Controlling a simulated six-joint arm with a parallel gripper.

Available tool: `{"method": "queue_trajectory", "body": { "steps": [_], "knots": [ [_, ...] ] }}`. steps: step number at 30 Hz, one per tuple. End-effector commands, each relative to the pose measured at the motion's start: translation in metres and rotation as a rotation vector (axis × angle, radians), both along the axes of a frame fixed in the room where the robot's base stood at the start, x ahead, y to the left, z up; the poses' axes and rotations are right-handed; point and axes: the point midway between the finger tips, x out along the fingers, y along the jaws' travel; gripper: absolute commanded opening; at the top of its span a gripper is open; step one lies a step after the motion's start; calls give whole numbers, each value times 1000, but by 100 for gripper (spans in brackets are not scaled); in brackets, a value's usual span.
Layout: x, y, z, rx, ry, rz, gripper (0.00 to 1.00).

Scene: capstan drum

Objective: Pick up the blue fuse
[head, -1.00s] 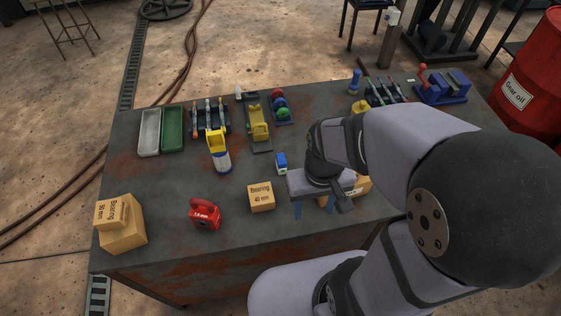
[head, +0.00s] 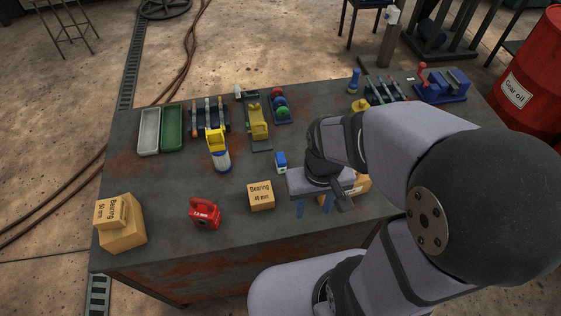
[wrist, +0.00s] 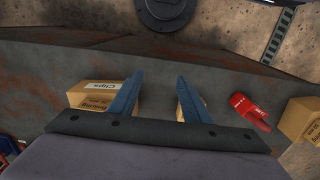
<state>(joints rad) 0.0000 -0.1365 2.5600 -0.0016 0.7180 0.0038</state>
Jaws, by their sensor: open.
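A small blue and white block (head: 281,162), which I take to be the blue fuse, lies on the dark table in the head view, near the middle. My gripper (head: 314,208) is to its right and nearer the front edge, pointing down and apart from it. In the wrist view my gripper (wrist: 160,77) shows two blue fingers spread apart with nothing held between them. I cannot make out the blue block in the wrist view.
A red tool (head: 205,213) lies further left. A yellow-topped canister (head: 218,152), racks and a green tray (head: 172,129) stand further back.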

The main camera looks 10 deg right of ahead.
Motion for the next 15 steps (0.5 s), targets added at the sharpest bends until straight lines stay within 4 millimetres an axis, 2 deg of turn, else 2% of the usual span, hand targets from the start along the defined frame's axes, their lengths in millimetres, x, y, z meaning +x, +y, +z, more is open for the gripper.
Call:
{"method": "queue_trajectory", "body": {
  "steps": [5, 8, 11, 15],
  "knots": [
    [2, 0, -2, 1, -6, 0, 44],
    [11, 2, -9, 3, -31, 1, 44],
    [27, 5, -21, 7, -82, 1, 44],
    [63, 10, -45, 14, -199, 0, 44]
  ]
}}
